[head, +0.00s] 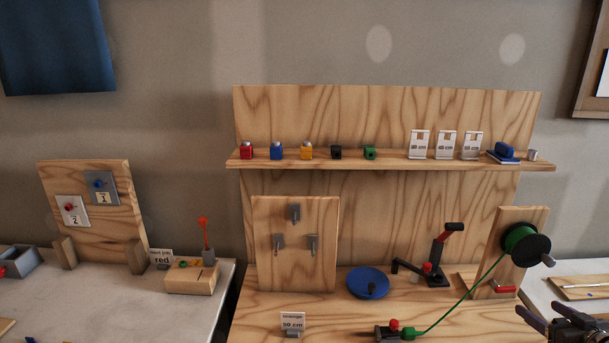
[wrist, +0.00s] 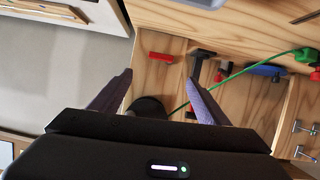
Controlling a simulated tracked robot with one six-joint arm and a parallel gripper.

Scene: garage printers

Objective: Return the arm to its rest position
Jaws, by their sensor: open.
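My gripper (head: 538,312) shows at the lower right of the head view, in front of the wooden bench and below the green line spool (head: 524,244). In the wrist view my gripper (wrist: 160,80) has its two fingers spread wide apart, with nothing between them. Beyond the fingers are a small red handle (wrist: 161,57), a dark round part (wrist: 148,106) and a thin green line (wrist: 235,73). Most of my arm is outside the head view.
A wooden bench with a back panel (head: 400,105) holds a black lever tool (head: 437,265), a blue disc (head: 368,282) and a peg board (head: 270,220). The green line runs from the spool to a green fitting (head: 408,333). A side table with a white tool (head: 583,286) stands right.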

